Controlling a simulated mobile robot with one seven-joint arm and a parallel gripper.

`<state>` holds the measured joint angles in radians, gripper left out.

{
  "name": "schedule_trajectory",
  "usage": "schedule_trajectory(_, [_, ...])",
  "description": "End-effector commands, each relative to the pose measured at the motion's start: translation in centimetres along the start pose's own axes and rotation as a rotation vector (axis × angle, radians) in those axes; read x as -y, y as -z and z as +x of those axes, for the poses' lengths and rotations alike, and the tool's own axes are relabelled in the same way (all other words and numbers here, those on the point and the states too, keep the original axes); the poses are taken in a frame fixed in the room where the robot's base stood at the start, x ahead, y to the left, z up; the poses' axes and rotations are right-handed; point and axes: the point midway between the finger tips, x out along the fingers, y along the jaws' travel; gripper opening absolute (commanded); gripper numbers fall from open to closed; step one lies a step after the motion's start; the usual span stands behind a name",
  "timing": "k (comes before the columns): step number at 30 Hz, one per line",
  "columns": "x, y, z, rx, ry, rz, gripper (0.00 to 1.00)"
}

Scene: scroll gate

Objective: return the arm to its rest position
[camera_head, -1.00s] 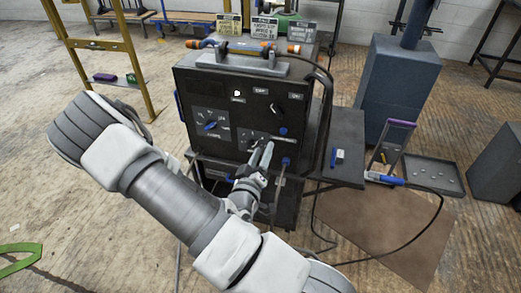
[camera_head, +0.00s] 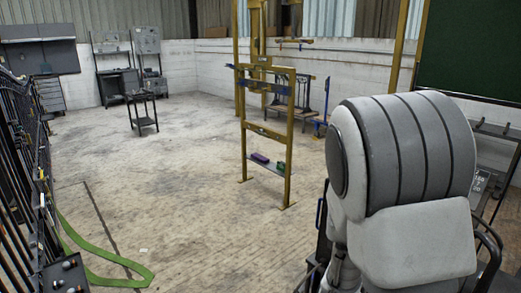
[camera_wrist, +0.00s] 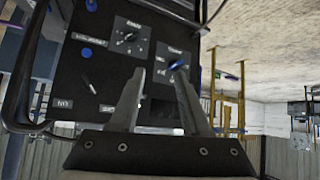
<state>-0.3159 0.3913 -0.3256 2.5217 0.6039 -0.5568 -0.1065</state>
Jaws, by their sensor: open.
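My gripper (camera_wrist: 160,78) is open, its two fingers apart with nothing between them, in the wrist view. The black control panel (camera_wrist: 105,60) of the machine is in front of the fingers in that upside-down view. A dial (camera_wrist: 130,36) and a blue knob (camera_wrist: 178,65) show on the panel, the knob close to the right fingertip in the picture. I cannot tell how far the fingertips are from the panel. In the head view my arm's large white and grey links fill the right side, and my gripper is out of that picture.
A yellow frame (camera_head: 290,135) with a small shelf (camera_head: 266,165) stands in mid-floor. A dark rack (camera_head: 20,190) runs along the left, with a green strip (camera_head: 105,258) on the floor near it. A small black table (camera_head: 143,122) stands farther back. Open floor lies between them.

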Motion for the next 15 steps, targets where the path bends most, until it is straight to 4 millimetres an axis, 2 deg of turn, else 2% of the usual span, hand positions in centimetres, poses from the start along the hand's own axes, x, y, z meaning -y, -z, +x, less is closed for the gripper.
schedule_trajectory(1, [1.0, 1.2, -1.5, 0.022, 0.052, 0.019, 0.47])
schedule_trajectory(7, [4.2, 3.5, -7.4, 0.129, 0.237, 0.022, 0.47])
schedule_trajectory(12, [5.3, 5.3, -13.2, 0.194, 0.358, -0.026, 0.47])
schedule_trajectory(15, [5.2, 6.0, -16.9, 0.224, 0.408, -0.071, 0.47])
